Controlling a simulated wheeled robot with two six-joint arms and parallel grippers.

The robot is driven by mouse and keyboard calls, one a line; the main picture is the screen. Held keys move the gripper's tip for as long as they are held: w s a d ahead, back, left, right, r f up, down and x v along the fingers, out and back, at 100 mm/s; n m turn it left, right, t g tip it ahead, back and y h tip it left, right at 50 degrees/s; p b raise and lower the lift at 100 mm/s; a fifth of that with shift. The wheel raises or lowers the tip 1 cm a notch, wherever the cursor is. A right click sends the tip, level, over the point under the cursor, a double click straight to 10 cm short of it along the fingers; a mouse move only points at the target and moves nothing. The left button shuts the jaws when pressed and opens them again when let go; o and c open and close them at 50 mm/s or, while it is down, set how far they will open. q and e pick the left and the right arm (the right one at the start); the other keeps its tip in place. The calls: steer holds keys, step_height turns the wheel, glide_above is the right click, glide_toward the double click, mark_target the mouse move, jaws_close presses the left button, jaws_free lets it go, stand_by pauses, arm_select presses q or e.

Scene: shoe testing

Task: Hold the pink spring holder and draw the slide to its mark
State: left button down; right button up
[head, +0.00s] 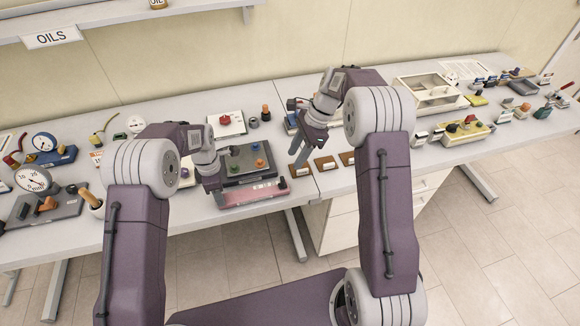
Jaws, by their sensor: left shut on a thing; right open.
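The pink spring holder (255,193) lies at the front edge of the table, just left of the middle. My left gripper (214,187) is at its left end and is shut on it; the arm partly hides that end. My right gripper (298,160) is open and empty, above the table to the right of the holder and apart from it. The slide and its mark are too small to make out.
A dark tray (233,180) with coloured knobs stands right behind the holder. Small brown blocks (325,163) line the front edge to the right. Gauges (34,179) crowd the left, and a yellow fixture (466,134) stands at the right.

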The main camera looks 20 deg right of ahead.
steer(key=shift+d+r, duration=0.15)
steer(key=shift+r, duration=0.25)
arm_select(q)
steer(key=c, duration=0.8)
jaws_free()
steer(key=shift+o, duration=0.2)
